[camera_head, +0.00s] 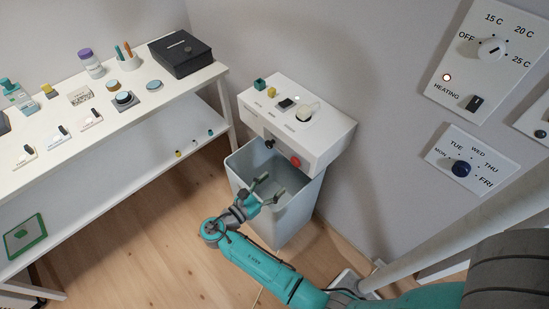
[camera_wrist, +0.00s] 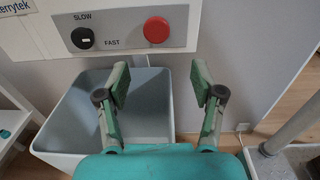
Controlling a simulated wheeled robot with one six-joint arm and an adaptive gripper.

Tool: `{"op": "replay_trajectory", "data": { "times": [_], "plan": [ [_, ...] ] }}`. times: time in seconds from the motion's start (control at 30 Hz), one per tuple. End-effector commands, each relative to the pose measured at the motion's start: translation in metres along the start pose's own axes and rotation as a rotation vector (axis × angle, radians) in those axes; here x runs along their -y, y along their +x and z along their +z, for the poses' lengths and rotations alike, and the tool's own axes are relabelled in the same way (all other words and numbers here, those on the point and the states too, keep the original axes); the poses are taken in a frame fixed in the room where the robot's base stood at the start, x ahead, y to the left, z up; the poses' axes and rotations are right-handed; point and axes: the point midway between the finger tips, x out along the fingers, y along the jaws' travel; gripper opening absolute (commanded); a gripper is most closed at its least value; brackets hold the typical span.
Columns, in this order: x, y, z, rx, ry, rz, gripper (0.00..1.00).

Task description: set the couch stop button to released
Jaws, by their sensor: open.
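A red round button (camera_head: 295,161) sits on the front face of a white wall-mounted box (camera_head: 325,137), at its right part. In the wrist view the red button (camera_wrist: 156,29) is right of a black knob (camera_wrist: 82,38) marked SLOW and FAST. Whether the button is pressed in or out I cannot tell. No label naming it as the couch stop is readable. My gripper (camera_head: 267,189) is in front of and below the box, above a grey bin. In the wrist view my gripper (camera_wrist: 160,90) has its fingers wide apart with nothing between them, below the button and not touching it.
The grey bin (camera_head: 238,180) stands under the box. A white shelf table (camera_head: 75,146) with many small items is at the left. Wall panels with a heating dial (camera_head: 491,49) and a weekday dial (camera_head: 461,168) are at the right. Wooden floor is clear at the lower left.

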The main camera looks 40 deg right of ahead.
Motion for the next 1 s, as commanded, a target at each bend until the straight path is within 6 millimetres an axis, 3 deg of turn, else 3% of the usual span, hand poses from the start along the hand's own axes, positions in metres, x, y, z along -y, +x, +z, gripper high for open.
{"op": "replay_trajectory", "data": {
  "times": [0.17,0.7,1.0],
  "plan": [
    [-0.002,0.003,0.006,0.019,-0.011,-0.021,0.67],
    [0.0,0.087,0.007,0.017,-0.01,-0.021,0.67],
    [0.0,0.105,0.008,0.016,-0.009,-0.018,0.67]
  ]
}}
